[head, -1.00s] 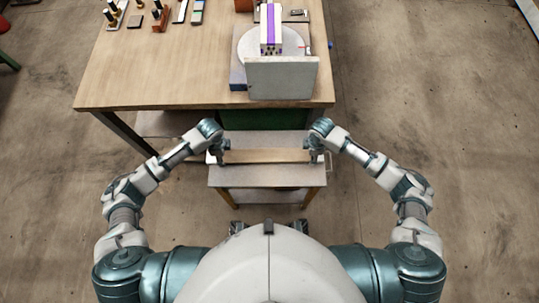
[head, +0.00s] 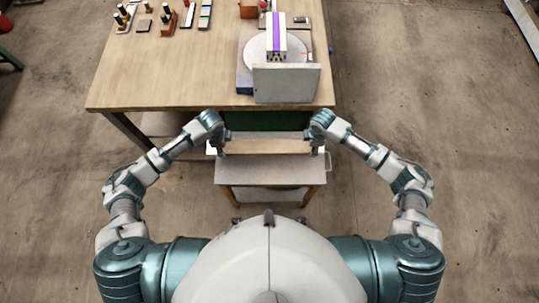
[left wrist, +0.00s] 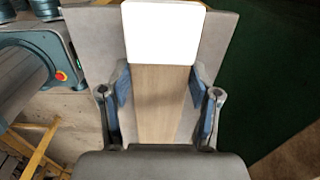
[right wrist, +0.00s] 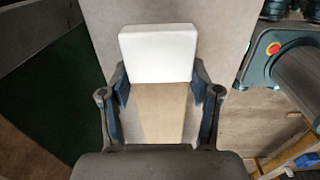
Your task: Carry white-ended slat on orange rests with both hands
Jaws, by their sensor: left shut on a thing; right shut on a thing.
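The slat (head: 268,147) is a flat, wood-coloured board lying crosswise over the small grey table in the head view. Its white end shows in the left wrist view (left wrist: 163,35), and another white end shows in the right wrist view (right wrist: 158,52). My left gripper (head: 223,150) is shut on the slat near its left end, fingers along both edges. My right gripper (head: 316,147) is shut on it near its right end. I cannot tell whether the slat touches anything below. I cannot make out the orange rests under it.
The small grey table (head: 270,172) stands before me, against a large wooden workbench (head: 170,75). On the bench are a round turntable with an upright grey slab (head: 287,84), a purple-striped block (head: 276,38) and several small items at the back left.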

